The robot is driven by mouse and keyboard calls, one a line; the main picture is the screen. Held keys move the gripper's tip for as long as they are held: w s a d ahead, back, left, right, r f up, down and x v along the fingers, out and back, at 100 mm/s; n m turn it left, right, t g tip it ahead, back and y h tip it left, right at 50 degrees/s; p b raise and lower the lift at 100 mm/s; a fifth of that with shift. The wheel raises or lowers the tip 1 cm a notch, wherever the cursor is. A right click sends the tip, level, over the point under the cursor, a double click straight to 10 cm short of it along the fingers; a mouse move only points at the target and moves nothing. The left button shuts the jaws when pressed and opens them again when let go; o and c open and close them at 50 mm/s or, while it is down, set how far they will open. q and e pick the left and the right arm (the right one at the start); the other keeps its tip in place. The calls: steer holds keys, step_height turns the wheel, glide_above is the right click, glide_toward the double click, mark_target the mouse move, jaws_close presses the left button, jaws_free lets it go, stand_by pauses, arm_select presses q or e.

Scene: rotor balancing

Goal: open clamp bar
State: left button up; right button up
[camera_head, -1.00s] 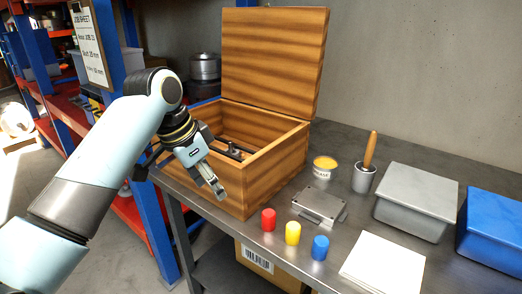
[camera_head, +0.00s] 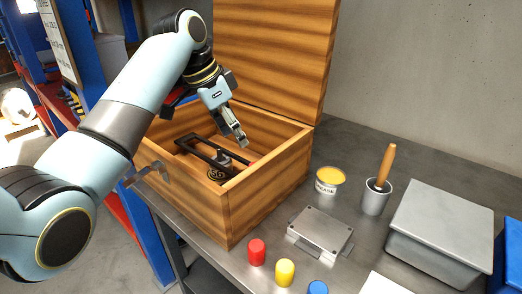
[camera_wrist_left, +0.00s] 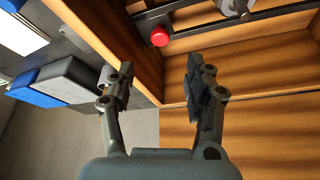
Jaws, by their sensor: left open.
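The wooden box (camera_head: 262,200) stands on the metal bench with its lid (camera_head: 275,60) raised. Inside is a dark bar frame (camera_head: 205,155), which looks like the clamp bar; a red end (camera_head: 252,161) shows beside it, partly behind my gripper. In the left wrist view the dark bars (camera_wrist_left: 200,14) and a round red knob (camera_wrist_left: 160,37) lie beyond the fingers. My left gripper (camera_head: 240,141) is over the box opening, fingers pointing down, open and empty. In the left wrist view its fingers (camera_wrist_left: 158,88) are apart with nothing between them. My right gripper is not in view.
To the box's right are a grease tin (camera_head: 327,187), a cup with a wooden-handled tool (camera_head: 375,199), a metal plate block (camera_head: 320,232) and a grey lidded bin (camera_head: 440,235). Red (camera_head: 256,252), yellow (camera_head: 285,272) and blue (camera_head: 317,287) caps stand near the front edge.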

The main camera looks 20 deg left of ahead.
arm_select(q)
steer(key=x, duration=0.5)
steer(key=shift+d+f, duration=0.15)
steer(key=shift+f, duration=0.1)
steer(key=x, duration=0.4)
steer(key=shift+w+f, duration=0.25)
steer(key=shift+f, duration=0.05)
steer(key=shift+d+f, duration=0.1)
steer(key=shift+f, duration=0.05)
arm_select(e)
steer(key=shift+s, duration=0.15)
arm_select(q)
steer(key=shift+c, duration=0.2)
steer(key=c, duration=0.5)
jaws_close()
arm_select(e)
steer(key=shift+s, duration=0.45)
